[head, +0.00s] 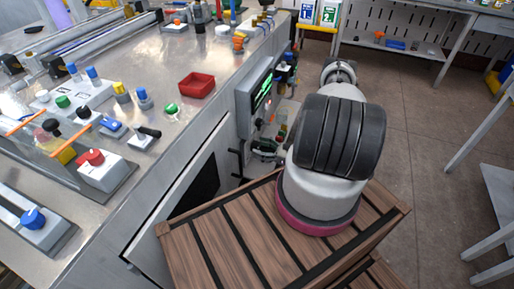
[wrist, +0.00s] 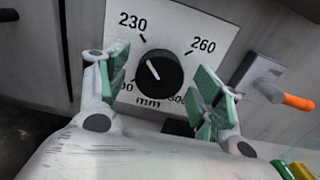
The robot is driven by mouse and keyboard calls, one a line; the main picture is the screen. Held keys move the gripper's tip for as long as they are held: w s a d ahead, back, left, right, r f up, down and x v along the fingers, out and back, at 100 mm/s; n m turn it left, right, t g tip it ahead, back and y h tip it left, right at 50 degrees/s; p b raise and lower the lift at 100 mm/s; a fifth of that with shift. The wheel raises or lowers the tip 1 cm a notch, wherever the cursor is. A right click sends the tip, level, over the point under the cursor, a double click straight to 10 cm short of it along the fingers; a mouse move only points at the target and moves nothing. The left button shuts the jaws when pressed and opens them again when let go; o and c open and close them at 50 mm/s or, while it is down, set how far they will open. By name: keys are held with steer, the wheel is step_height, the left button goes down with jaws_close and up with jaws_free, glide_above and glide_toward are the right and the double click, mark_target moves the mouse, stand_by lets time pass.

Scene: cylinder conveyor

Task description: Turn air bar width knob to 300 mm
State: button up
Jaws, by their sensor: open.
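The air bar width knob (wrist: 159,72) is a round black knob on a white dial plate (wrist: 180,30) in the wrist view. The plate reads 230 at upper left, 260 at upper right and mm below. A number ending in 00 at lower left and another at lower right are partly hidden by the fingers. The knob's white pointer line points to the upper left, near the 230 side. My gripper (wrist: 162,84) is open, with one green-padded finger on each side of the knob and gaps visible. In the head view I cannot make out the knob.
An orange-tipped lever (wrist: 290,100) stands right of the dial, close to the right finger. The head view shows a panel with a green-lit screen (head: 262,91), a metal bench (head: 150,190) with many knobs and a red tray (head: 196,85), and open floor at right.

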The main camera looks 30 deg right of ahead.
steer(key=shift+w+a, duration=0.4)
steer(key=shift+w, duration=0.15)
steer(key=c, duration=1)
